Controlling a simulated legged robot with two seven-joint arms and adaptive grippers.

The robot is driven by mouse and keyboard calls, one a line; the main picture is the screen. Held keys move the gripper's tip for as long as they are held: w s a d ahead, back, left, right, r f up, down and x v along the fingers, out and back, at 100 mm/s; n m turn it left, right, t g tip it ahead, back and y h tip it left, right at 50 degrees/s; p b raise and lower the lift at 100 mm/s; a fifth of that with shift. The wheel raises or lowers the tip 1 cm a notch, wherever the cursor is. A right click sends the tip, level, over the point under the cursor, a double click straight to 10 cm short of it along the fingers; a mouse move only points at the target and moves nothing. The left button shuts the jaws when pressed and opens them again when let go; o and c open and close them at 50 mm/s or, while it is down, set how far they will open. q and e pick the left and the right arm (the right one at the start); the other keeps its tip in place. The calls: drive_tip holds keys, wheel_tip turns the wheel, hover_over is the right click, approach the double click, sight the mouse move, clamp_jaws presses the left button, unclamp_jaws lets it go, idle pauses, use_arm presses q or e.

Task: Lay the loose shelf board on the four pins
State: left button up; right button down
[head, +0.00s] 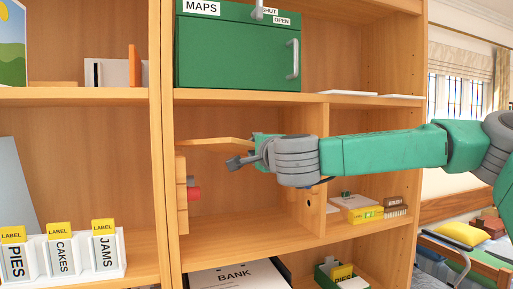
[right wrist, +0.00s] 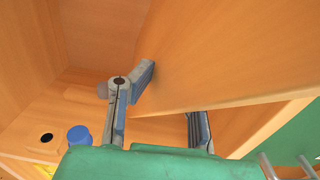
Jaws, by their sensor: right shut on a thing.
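My right gripper (head: 240,158) reaches into the middle bay of the bookcase from the right. It is shut on the loose shelf board (head: 212,142), a light wooden board seen nearly edge-on in the head view. In the right wrist view the board (right wrist: 225,55) runs between the fingers (right wrist: 160,115) and fills the upper right. The board is held inside the bay, its left end close to the left upright. I cannot make out the four pins for certain; a blue round peg (right wrist: 78,135) shows in the right wrist view. My left gripper is not in view.
A green MAPS box (head: 235,52) stands on the shelf above. Labelled files (head: 60,258) stand left; a yellow box (head: 366,214) sits right.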

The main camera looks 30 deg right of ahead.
wheel_tip(320, 180, down, 5)
drive_tip(key=b, duration=0.3)
drive_tip(key=shift+a+r, duration=0.15)
idle(0.4)
drive_tip(key=shift+w+r+m+h, duration=0.1)
drive_tip(key=shift+m+h, duration=0.2)
drive_tip(key=shift+h, duration=0.3)
drive_tip(key=shift+w+a+r+m+g+h, duration=0.2)
drive_tip(key=shift+m+g+h, duration=0.25)
drive_tip(key=shift+h, duration=0.25)
drive_tip(key=shift+w+m+h, duration=0.1)
drive_tip(key=shift+m+h, duration=0.2)
drive_tip(key=shift+m, duration=0.05)
drive_tip(key=h, duration=0.1)
drive_tip(key=m+g+h, duration=0.1)
drive_tip(key=m, duration=0.1)
drive_tip(key=shift+w+a+r+g+h, duration=0.25)
drive_tip(key=shift+w+a+g+h, duration=0.1)
drive_tip(key=shift+h, duration=0.05)
